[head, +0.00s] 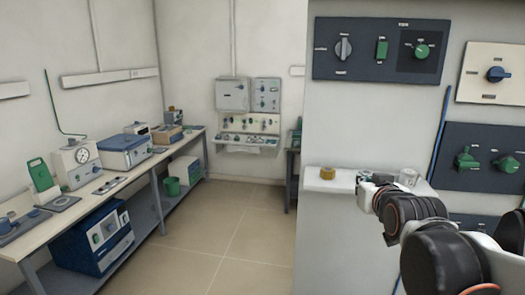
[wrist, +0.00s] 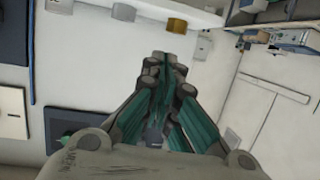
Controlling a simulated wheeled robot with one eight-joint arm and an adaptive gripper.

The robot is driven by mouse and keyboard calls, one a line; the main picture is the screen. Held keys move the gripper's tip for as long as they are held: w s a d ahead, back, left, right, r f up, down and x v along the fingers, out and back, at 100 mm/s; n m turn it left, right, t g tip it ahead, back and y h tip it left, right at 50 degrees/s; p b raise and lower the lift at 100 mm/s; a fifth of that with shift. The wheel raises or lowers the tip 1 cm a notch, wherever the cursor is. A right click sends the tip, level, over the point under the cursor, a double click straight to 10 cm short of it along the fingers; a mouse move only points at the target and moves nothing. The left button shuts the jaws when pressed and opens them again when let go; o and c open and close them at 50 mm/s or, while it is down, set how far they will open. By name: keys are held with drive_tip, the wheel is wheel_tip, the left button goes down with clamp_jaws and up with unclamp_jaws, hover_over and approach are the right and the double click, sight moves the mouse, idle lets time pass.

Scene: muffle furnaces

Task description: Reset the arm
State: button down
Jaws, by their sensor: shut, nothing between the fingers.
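My gripper (wrist: 163,57) shows in the wrist view with its jointed grey and teal fingers closed together and nothing between them. In the head view my arm reaches in from the lower right, its wrist close to a white ledge (head: 318,182). The fingers are not clear there, hidden behind the wrist.
On the ledge are a small yellow-brown cylinder (head: 327,173) and a white cup (head: 408,177). Dark switch panels (head: 378,50) hang on the wall at right. A long bench (head: 100,187) with instruments runs along the left wall. The tiled floor (head: 215,235) between is clear.

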drive_tip(key=s+a+f+g+b, duration=0.2)
drive_tip(key=s+f+g+b, duration=0.1)
drive_tip(key=s+f, duration=0.8)
drive_tip(key=s+a+f+n+g+y+b, duration=0.1)
drive_tip(key=s+f+g+b, duration=0.3)
drive_tip(key=s+f, duration=0.7)
drive_tip(key=shift+s+a+g, duration=0.4)
drive_tip(key=shift+s+a, duration=0.4)
drive_tip(key=shift+s, duration=0.05)
drive_tip(key=shift+f, duration=0.1)
